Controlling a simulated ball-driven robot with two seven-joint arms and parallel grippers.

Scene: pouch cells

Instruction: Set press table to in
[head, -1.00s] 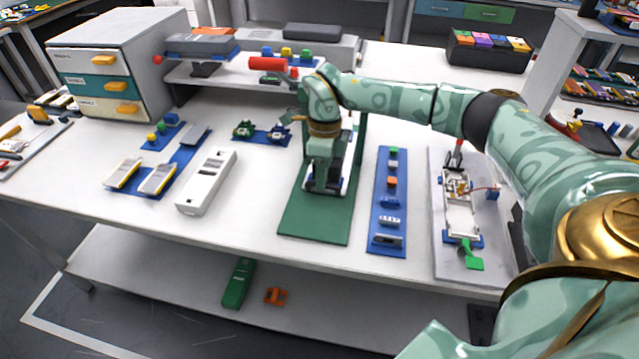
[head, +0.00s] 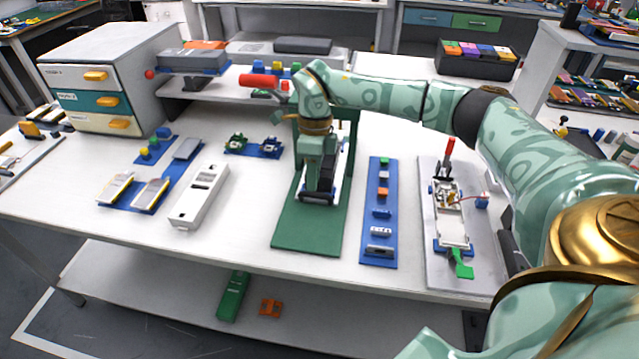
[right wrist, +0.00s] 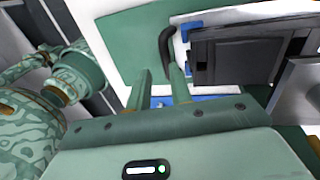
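The press has a green frame (head: 352,135), a red lever (head: 259,81) and a long green base (head: 305,237). Its table (right wrist: 180,55) is a pale plate with blue corner pieces, bearing a dark block (right wrist: 235,58). A black loop handle (right wrist: 166,44) stands at the plate's edge. My right gripper (head: 318,197) points down over the press base, in front of the frame. In the right wrist view its fingers (right wrist: 159,75) are apart, with the handle at the tips, close to the right finger. I cannot tell whether they touch. My left gripper is out of view.
A blue strip (head: 376,225) with small parts and a grey board (head: 470,274) with a clamped device lie to the right. A white case (head: 200,197) and blue trays (head: 187,150) lie left. A drawer cabinet (head: 150,70) stands back left. The bare table front is clear.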

